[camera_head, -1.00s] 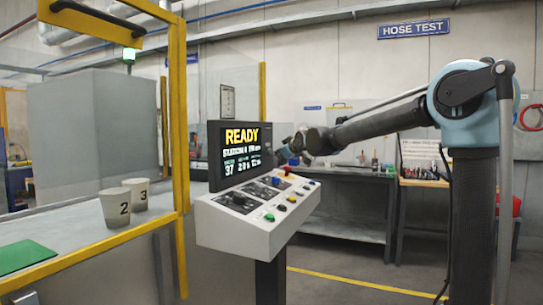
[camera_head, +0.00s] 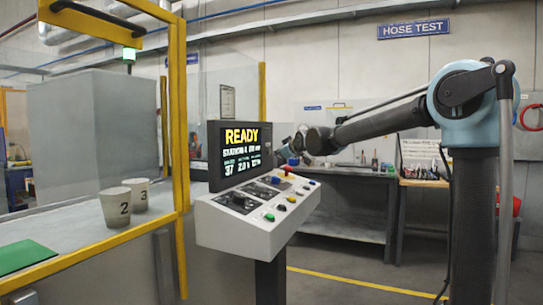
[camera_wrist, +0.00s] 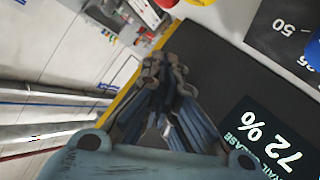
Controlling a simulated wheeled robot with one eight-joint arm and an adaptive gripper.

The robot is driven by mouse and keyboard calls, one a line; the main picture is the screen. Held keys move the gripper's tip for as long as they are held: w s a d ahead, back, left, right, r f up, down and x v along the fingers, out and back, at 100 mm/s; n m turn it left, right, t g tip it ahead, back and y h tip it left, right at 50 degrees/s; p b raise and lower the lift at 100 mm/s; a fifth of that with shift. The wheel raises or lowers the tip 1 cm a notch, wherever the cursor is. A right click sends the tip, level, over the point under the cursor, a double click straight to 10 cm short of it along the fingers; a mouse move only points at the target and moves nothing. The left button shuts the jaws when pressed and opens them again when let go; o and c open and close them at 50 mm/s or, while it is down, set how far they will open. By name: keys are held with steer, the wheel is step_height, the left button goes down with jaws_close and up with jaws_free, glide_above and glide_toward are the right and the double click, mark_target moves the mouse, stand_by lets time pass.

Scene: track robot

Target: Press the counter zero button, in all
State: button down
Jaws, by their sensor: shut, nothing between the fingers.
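The console (camera_head: 235,228) has a sloped white panel with several coloured buttons. Labels are too small to read, so I cannot tell which button is counter zero. My gripper (camera_head: 291,160) is shut and empty beside the screen, above the far end of the panel. In the wrist view my gripper (camera_wrist: 165,66) is over the dark screen edge. A red button (camera_wrist: 166,3) lies beyond its tips, apart from them in the picture. A blue knob (camera_wrist: 313,50) shows at right.
The screen (camera_head: 240,155) reads READY and stands upright behind the panel. A yellow-framed guard (camera_head: 179,110) and a counter with two numbered cups (camera_head: 116,208) are at left. A workbench (camera_head: 345,207) stands behind. The floor right of the console is clear.

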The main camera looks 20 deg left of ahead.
steer(key=shift+a, duration=0.1)
stand_by(0.3)
steer(key=shift+a, duration=0.35)
steer(key=shift+a+r, duration=0.1)
steer(key=shift+a, duration=0.4)
stand_by(0.8)
steer(key=shift+d, duration=0.1)
steer(key=shift+s+d, duration=0.1)
steer(key=shift+d, duration=0.75)
steer(key=shift+s+d, duration=0.2)
steer(key=shift+d, duration=2.25)
